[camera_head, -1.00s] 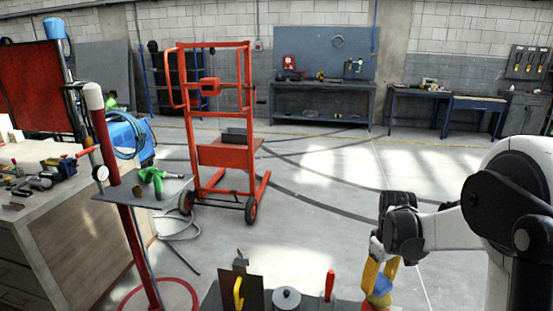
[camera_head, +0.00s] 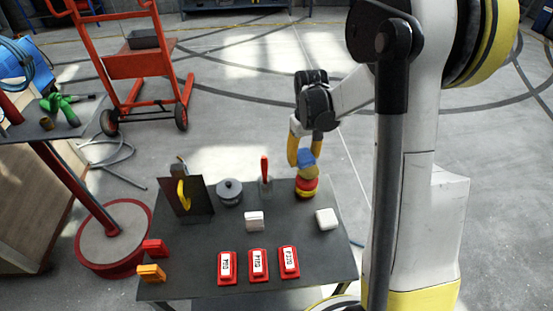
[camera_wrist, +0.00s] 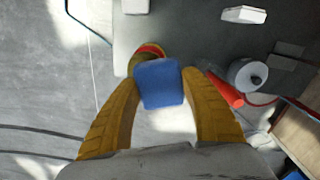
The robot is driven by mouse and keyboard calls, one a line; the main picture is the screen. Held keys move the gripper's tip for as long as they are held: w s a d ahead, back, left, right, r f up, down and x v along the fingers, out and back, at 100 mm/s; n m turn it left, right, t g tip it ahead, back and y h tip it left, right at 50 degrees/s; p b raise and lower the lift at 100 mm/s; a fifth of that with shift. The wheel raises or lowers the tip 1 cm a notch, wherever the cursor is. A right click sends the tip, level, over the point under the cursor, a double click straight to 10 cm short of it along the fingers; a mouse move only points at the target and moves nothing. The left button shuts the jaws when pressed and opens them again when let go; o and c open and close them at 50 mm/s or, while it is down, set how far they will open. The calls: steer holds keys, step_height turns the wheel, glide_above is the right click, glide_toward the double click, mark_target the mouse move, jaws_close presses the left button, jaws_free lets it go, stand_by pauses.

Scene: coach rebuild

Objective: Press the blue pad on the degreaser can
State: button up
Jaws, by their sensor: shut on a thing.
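My gripper (camera_head: 306,160) has yellow fingers and is shut on the blue pad (camera_head: 307,159). In the wrist view the pad (camera_wrist: 158,83) sits between both fingertips (camera_wrist: 160,92). A red and yellow can (camera_head: 307,188), which looks like the degreaser can, stands at the back right of the dark table. The pad is right over its top in the head view. In the wrist view the can (camera_wrist: 148,51) shows partly behind the pad. I cannot tell whether pad and can touch.
The table (camera_head: 200,258) also bears a pot with a lid (camera_head: 229,193), a red-handled tool (camera_head: 265,172), a dark plate with a yellow handle (camera_head: 199,197), white blocks (camera_head: 254,221) (camera_head: 327,219) and red labelled blocks (camera_head: 258,264). A red hand truck (camera_head: 130,66) stands behind.

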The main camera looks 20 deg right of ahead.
mark_target(309, 171)
steer(key=shift+w+d+r, duration=0.1)
steer(key=shift+d+r, duration=0.15)
steer(key=shift+d, duration=0.25)
steer(key=shift+w+d+r, duration=0.1)
steer(key=shift+d+r, duration=0.15)
steer(key=shift+d, duration=0.55)
steer(key=shift+d+f, duration=0.1)
steer(key=shift+f, duration=0.05)
steer(key=shift+f+b, duration=1.8)
steer(key=shift+f, duration=1.05)
steer(key=shift+f+b, duration=1.05)
steer(key=shift+f, duration=0.1)
steer(key=shift+r+p, duration=2.25)
steer(key=shift+r, duration=1.35)
steer(key=shift+f, duration=0.15)
